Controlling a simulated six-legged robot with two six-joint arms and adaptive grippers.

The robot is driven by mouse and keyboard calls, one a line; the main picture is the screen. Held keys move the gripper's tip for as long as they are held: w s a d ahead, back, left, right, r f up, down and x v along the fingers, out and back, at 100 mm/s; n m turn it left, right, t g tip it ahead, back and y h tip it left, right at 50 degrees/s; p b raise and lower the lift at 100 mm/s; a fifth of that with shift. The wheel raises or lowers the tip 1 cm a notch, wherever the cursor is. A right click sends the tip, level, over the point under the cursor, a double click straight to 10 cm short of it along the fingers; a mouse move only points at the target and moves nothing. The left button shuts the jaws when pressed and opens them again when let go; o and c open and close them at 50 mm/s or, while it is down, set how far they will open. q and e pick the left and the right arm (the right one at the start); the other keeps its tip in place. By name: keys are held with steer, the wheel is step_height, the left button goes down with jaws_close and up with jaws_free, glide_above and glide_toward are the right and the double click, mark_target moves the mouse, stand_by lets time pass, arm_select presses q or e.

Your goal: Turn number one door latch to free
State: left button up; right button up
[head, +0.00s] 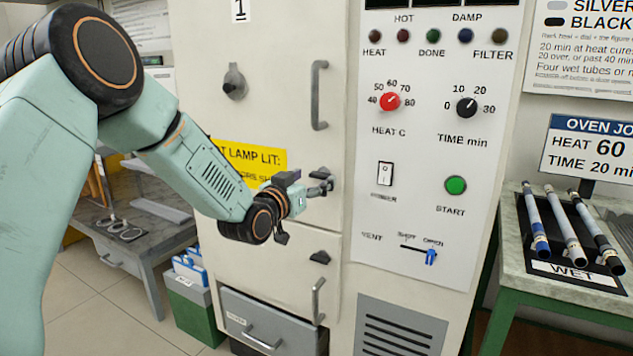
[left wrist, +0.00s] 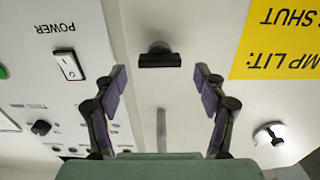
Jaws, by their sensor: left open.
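The upper door (head: 275,55) of the cream oven cabinet bears the number 1. Its dark latch (head: 321,172) sits below the long grey handle (head: 319,95), near the door's right edge. In the left wrist view, which is upside down, the latch (left wrist: 160,56) is a short dark bar lying crosswise on a round pivot. My left gripper (head: 307,185) is close in front of this latch. In the left wrist view its two fingers (left wrist: 160,77) are open, one on each side of the latch, with gaps to it. My right gripper is not in view.
A yellow lamp notice (head: 258,160) is partly behind my left arm. A lower door has its own latch (head: 320,257) and handle (head: 318,300). The control panel (head: 430,140) stands close right, with dials and a power switch (head: 385,173). Rods lie on a WET tray (head: 575,268).

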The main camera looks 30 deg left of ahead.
mark_target(321, 175)
arm_select(q)
steer(key=shift+w, duration=1.25)
steer(key=c, duration=1.2)
steer(key=shift+o, duration=0.2)
